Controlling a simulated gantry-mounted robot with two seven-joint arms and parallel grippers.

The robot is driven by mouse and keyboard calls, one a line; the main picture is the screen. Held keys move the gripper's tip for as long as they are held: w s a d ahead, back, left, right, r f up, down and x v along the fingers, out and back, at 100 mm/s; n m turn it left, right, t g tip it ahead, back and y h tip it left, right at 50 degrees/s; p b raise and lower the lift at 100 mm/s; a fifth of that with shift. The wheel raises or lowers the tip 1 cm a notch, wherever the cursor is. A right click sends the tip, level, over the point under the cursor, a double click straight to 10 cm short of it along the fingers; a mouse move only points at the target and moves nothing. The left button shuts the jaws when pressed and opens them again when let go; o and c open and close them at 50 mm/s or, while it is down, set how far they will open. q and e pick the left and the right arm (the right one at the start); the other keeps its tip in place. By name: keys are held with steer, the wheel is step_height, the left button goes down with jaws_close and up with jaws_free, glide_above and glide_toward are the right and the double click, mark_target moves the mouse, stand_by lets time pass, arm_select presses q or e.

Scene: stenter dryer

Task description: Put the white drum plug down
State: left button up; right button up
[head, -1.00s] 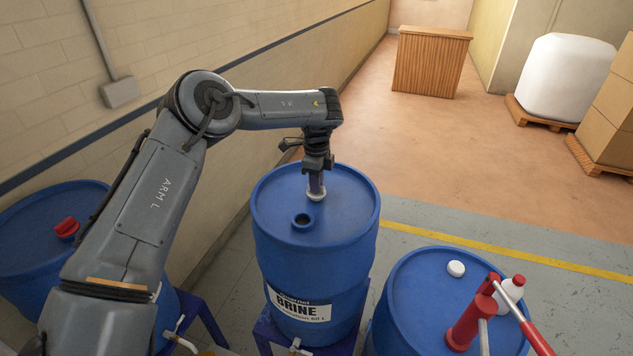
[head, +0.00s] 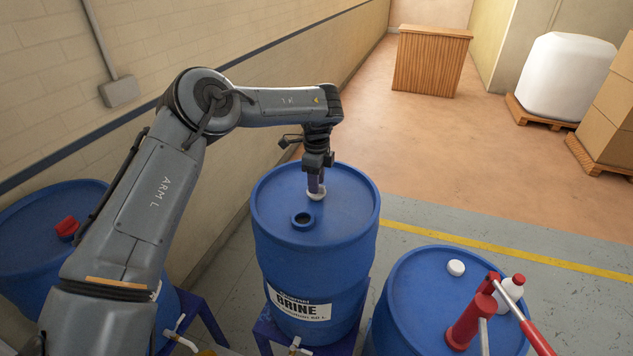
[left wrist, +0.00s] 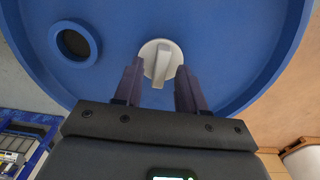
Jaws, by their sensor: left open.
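The white drum plug (head: 316,193) lies on the top of the middle blue drum (head: 340,225), behind the drum's open bung hole (head: 303,220). In the left wrist view the plug (left wrist: 161,60) shows as a round white disc with a raised grip bar, flat on the blue lid. My left gripper (head: 317,183) points down right at the plug. In the left wrist view its two fingers (left wrist: 158,88) are apart, one to each side of the plug's grip bar, with gaps between. The dark bung hole (left wrist: 76,44) is left of the plug there. My right gripper is not in view.
A blue drum at the right (head: 420,310) carries a white cap (head: 456,268), a red hand pump (head: 470,322) and a white bottle (head: 512,291). A blue drum at the left (head: 30,240) has a red cap (head: 67,228). A wall runs behind.

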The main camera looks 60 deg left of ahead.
arm_select(q)
step_height(320, 180, up, 12)
steer(key=shift+f, duration=0.25)
stand_by(0.6)
